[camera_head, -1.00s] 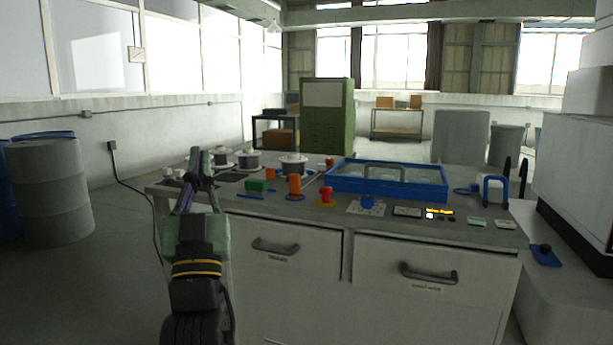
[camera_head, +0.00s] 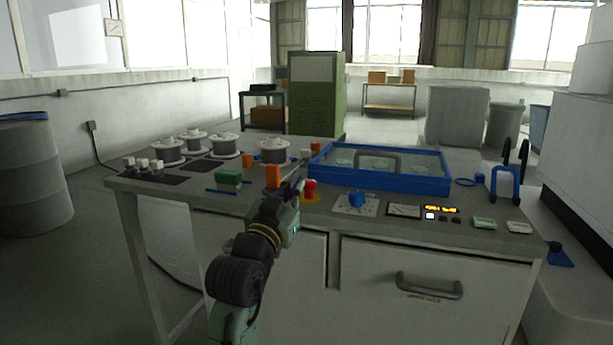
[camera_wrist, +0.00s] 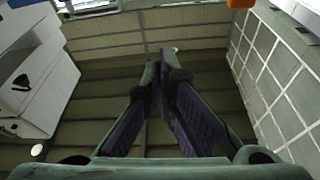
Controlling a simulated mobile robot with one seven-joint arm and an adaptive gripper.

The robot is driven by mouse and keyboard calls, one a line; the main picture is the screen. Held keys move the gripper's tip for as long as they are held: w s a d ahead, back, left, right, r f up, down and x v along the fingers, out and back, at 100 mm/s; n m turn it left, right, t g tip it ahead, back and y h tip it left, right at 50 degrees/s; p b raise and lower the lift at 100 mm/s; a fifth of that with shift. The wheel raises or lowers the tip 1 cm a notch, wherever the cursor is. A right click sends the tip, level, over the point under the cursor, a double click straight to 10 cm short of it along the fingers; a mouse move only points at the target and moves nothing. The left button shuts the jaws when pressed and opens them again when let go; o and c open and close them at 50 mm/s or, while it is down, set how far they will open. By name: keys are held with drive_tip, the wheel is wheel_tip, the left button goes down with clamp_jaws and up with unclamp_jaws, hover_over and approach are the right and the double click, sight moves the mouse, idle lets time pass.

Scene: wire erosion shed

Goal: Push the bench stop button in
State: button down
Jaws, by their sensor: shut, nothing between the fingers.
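The bench stop button is a red mushroom head (camera_head: 310,188) on a yellow base, near the front edge of the workbench (camera_head: 480,240) in the head view. My gripper (camera_head: 298,185) is shut and empty, with its tips just left of the red head. I cannot tell whether they touch it. In the wrist view, the two fingers (camera_wrist: 160,60) meet at their tips. The button cannot be made out in the wrist view.
An orange block (camera_head: 273,176) and a green block (camera_head: 229,178) stand left of the button. A blue-framed tray (camera_head: 385,180) lies behind it. A blue knob (camera_head: 356,198) and a lit display (camera_head: 441,209) are to the right. Spools (camera_head: 274,151) stand at the back left.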

drive_tip(key=shift+w, duration=0.1)
drive_tip(key=p, duration=0.4)
hover_over(309, 190)
drive_tip(key=s, duration=0.2)
drive_tip(key=shift+w+f, duration=0.1)
drive_tip(key=shift+w, duration=0.15)
drive_tip(key=shift+f, duration=0.55)
